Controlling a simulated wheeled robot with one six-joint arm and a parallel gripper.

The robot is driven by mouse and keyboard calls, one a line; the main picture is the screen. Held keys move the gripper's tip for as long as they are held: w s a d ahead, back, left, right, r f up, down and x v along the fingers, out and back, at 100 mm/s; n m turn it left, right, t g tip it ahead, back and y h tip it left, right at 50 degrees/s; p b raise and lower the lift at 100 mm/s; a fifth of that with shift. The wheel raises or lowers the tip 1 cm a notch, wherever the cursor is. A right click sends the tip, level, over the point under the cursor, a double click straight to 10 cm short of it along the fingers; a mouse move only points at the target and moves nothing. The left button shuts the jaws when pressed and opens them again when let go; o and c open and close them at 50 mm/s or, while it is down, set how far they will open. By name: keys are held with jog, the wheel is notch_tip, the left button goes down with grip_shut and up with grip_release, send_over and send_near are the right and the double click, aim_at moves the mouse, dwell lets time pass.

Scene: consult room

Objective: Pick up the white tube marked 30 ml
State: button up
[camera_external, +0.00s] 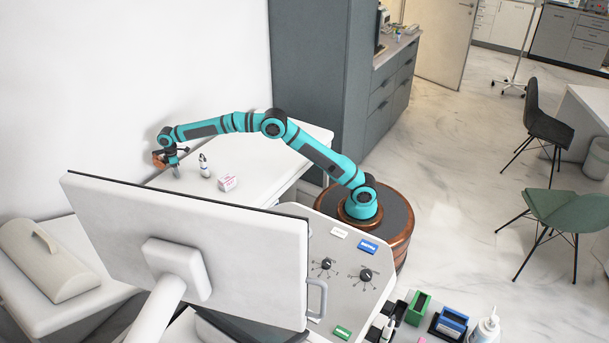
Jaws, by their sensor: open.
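A small white bottle or tube with a dark tip (205,168) stands upright on the white table (268,160). Its marking is too small to read, so I cannot tell if it is the 30 ml one. My gripper (174,168) is open, at the left end of the outstretched arm, to the left of this tube and apart from it. It points down close to the table top. A small greyish shape shows at the fingertips; I cannot tell if it is a finger or another tube between them.
A small white and pink box (227,182) lies right of the tube. A large monitor (190,250) hides the table's near part. The wall (150,60) rises behind the gripper. The table's right part is clear beneath the arm.

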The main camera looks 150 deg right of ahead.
jog(key=c, duration=1)
jog(key=shift+c, duration=0.2)
jog(key=shift+r, duration=0.15)
